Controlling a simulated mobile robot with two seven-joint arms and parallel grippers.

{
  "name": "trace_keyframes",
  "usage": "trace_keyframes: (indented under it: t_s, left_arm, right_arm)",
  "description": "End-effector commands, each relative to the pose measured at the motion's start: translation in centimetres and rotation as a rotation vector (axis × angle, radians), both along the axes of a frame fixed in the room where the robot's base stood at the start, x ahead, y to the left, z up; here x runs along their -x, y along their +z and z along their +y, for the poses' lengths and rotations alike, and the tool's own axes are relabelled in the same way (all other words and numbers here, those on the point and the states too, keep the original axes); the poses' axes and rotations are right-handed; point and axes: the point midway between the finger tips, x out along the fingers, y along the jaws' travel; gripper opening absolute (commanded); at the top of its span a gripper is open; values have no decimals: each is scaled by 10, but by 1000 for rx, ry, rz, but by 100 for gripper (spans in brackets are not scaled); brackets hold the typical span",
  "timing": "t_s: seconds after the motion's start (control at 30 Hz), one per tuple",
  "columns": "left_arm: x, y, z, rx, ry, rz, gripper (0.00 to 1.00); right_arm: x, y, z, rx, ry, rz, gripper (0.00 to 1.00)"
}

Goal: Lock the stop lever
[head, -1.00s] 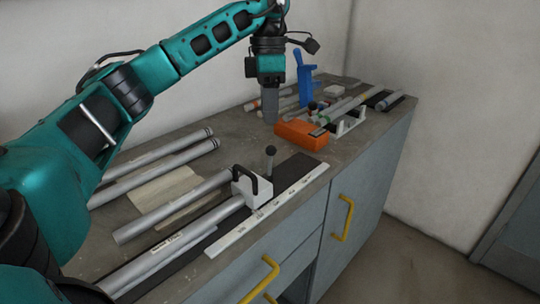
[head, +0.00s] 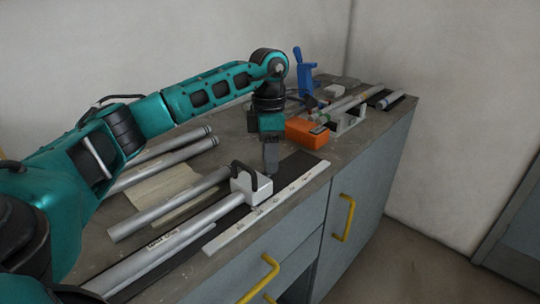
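My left gripper (head: 270,168) points down right at the white stop block (head: 262,190), over its back right side. The stop block has a black arched handle (head: 243,174) and sits on the dark strip of the jig. The stop lever with its black ball knob is hidden behind or between the gripper's fingers. I cannot tell whether the fingers touch it, or whether they are open or shut. My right gripper is out of view.
A white ruler (head: 268,211) runs along the bench's front edge. Grey tubes (head: 165,207) lie left of the block. An orange box (head: 306,133), a blue clamp-like tool (head: 305,75) and a tube rack (head: 348,122) stand behind. Yellow handles (head: 345,218) stick out from the cabinet front.

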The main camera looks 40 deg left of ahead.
Motion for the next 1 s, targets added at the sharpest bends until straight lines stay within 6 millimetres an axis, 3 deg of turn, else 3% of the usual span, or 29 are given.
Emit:
trace_keyframes:
  t_s: [0.07, 0.43, 1.0]
  left_arm:
    - [0, 0, 0, 0, 0, 0, 36]
    - [0, 0, 0, 0, 0, 0, 1]
    - [-6, 1, 0, -10, 1, -1, 0]
  right_arm:
    - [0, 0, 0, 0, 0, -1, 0]
    - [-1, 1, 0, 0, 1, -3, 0]
    - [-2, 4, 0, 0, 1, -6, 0]
